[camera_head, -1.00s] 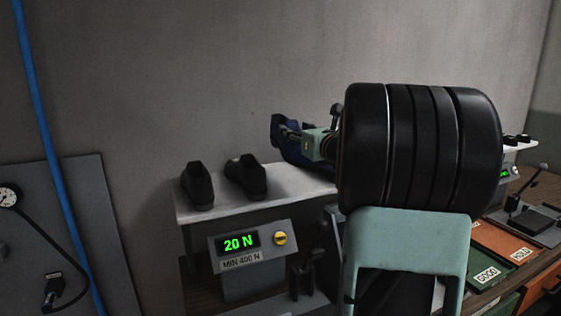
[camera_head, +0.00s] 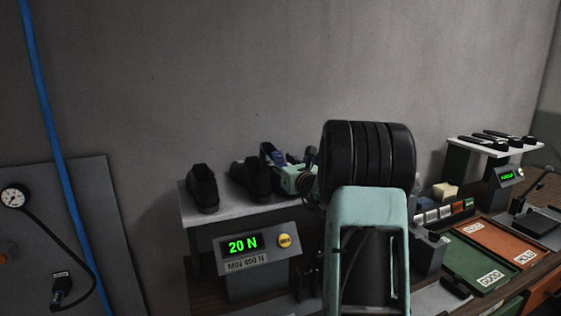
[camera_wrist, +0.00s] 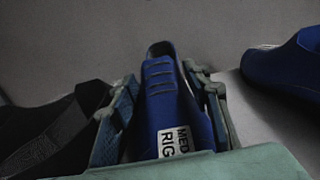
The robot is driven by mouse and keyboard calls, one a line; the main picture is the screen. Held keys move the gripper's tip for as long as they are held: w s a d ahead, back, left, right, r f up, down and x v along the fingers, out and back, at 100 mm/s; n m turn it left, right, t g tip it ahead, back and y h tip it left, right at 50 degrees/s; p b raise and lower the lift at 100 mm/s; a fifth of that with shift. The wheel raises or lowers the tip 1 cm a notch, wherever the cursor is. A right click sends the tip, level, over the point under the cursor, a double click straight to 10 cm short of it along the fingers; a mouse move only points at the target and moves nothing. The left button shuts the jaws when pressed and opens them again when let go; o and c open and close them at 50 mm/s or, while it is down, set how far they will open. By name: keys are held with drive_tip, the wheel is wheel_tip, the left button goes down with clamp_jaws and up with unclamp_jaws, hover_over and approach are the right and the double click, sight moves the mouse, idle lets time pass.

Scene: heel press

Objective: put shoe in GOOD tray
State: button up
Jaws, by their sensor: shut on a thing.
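A blue shoe (camera_wrist: 170,105) with a white label, partly reading "MED RIG", stands between the two fingers of my gripper (camera_wrist: 160,105) in the wrist view. The fingers are shut on its sides. In the head view my gripper (camera_head: 276,164) is at the shelf (camera_head: 225,216), beside the black shoes, and only a little blue shows there. My arm hides much of that spot. The green GOOD tray (camera_head: 463,258) lies at the lower right on the bench and looks empty.
Two black shoes (camera_head: 202,188) stand at the shelf's left. Another blue shoe (camera_wrist: 290,65) is close on the right in the wrist view. A display box (camera_head: 243,246) reads 20 N. The orange HOLD tray (camera_head: 500,240) adjoins the GOOD tray.

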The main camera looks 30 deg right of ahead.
drive_tip(key=shift+r, duration=0.15)
drive_tip(key=o, duration=1.1)
drive_tip(key=shift+o, duration=0.7)
drive_tip(key=shift+s, duration=0.15)
